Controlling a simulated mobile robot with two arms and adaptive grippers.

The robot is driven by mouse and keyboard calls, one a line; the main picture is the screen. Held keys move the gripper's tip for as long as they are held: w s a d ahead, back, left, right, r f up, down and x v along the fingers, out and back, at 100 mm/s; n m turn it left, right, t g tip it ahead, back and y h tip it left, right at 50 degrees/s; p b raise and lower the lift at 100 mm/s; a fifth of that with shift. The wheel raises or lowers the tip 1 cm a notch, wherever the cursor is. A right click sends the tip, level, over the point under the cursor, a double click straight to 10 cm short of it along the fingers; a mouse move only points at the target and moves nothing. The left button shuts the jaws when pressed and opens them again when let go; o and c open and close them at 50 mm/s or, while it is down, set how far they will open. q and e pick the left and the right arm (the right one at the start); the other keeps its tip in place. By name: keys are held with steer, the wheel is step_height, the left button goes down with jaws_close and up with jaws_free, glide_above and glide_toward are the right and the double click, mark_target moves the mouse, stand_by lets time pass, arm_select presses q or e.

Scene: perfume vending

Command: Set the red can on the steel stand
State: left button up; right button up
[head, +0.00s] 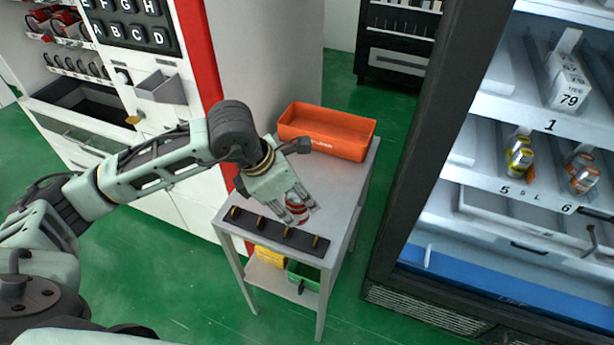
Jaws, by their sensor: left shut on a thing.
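The red can (297,208) is red with a pale band and is in my left gripper (294,207), partly hidden by the fingers. My left gripper is shut on it, over the top of the steel stand (341,198). The can is low, close to the stand's top; I cannot tell whether it touches it. The stand is a grey metal table with thin legs. My right gripper does not show.
An orange bin (327,130) stands at the back of the stand. A black strip with several yellow hooks (273,231) runs along its front edge. Yellow and green bins sit on the lower shelf. A vending machine is at left, a glass-front cooler (429,130) with cans at right.

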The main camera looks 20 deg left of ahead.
arm_select(q)
steer(key=shift+w, duration=0.4)
steer(key=w+f+p, duration=0.1)
steer(key=w+f, duration=0.2)
steer(key=w+f+p, duration=0.2)
steer(key=w+f, duration=0.1)
steer(key=w, duration=0.1)
steer(key=w+d+f+p, duration=0.1)
steer(key=w+f+p, duration=0.1)
steer(key=w+f, duration=0.1)
steer(key=shift+w+d+f, duration=0.1)
steer(key=shift+w+f, duration=0.3)
steer(key=shift+f, duration=0.65)
steer(key=o, duration=1.3)
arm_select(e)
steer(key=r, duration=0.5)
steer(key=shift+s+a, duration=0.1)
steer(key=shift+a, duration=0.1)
arm_select(q)
steer(key=shift+r, duration=0.1)
